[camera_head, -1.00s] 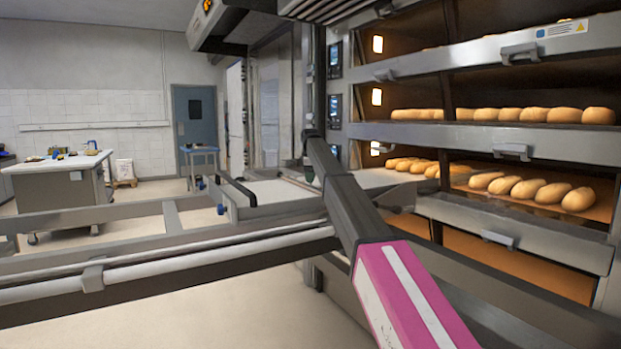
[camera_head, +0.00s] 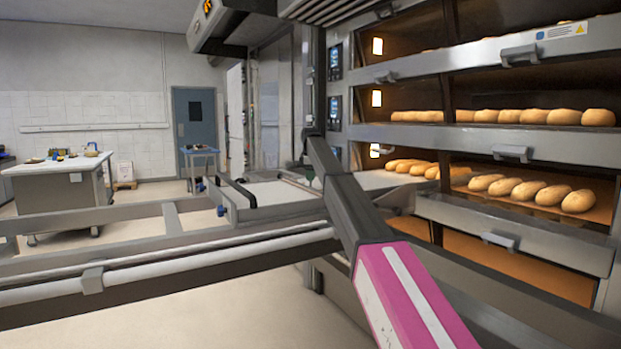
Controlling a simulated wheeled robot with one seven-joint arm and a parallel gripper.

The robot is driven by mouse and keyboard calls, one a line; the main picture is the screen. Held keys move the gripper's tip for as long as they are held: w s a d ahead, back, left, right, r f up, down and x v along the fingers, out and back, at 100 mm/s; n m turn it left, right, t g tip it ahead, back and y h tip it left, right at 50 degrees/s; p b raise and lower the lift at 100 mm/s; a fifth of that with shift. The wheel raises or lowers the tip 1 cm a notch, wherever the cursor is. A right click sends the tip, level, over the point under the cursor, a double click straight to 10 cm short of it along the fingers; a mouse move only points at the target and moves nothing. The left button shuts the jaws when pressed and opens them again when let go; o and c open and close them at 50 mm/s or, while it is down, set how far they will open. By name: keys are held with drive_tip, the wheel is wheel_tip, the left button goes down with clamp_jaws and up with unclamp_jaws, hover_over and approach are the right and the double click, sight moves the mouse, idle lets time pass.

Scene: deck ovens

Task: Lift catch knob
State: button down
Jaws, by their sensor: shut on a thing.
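A small dark blue knob (camera_head: 221,209) shows on the near side of the metal loader frame (camera_head: 172,217), left of centre. I cannot tell if it is the catch knob. A second small dark knob (camera_head: 200,186) sits farther back on the frame. My arm, with a pink and white link and a dark link, rises from the bottom right across the frame toward the centre. Its far end reaches a dark upright post (camera_head: 314,80). I cannot make out my gripper's fingers or what they hold; they are hidden or too small behind the arm.
The deck oven (camera_head: 480,150) stands at right, with bread loaves (camera_head: 530,190) on its decks. A white-topped work table (camera_head: 62,165) and a small blue table (camera_head: 200,152) stand at the back left. The frame's long rails cross the foreground. Floor between frame and tables is clear.

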drive_tip(key=c, duration=0.6)
unclamp_jaws()
drive_tip(key=shift+r, duration=0.2)
drive_tip(key=r, duration=0.3)
drive_tip(key=s+r, duration=0.1)
drive_tip(key=r, duration=0.2)
drive_tip(key=s+r, duration=0.1)
drive_tip(key=r, duration=0.3)
drive_tip(key=shift+r, duration=0.3)
